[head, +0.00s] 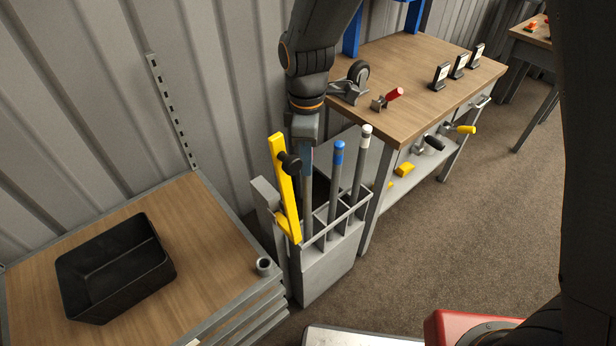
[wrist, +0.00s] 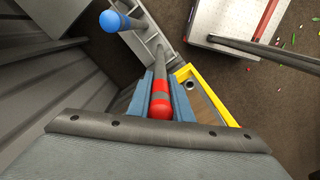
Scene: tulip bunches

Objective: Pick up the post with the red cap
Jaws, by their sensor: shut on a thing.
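The post with the red cap (wrist: 161,108) stands between my gripper's fingers in the wrist view, its cap close to the palm. In the head view its grey shaft (head: 307,215) runs down from the gripper into a compartment of the grey rack (head: 328,265); its lower end is hidden. My gripper (head: 307,160) is shut on this post just below the cap; its blue-grey fingers (wrist: 160,84) lie on either side. A post with a blue cap (head: 338,158) and one with a white cap (head: 364,145) stand in the rack to the right.
A yellow tool (head: 284,180) with a black knob stands close left of my gripper. A workbench (head: 410,70) is behind right. A wooden table (head: 205,225) with a black bin (head: 115,265) is at left. A corrugated wall is behind; open floor lies right.

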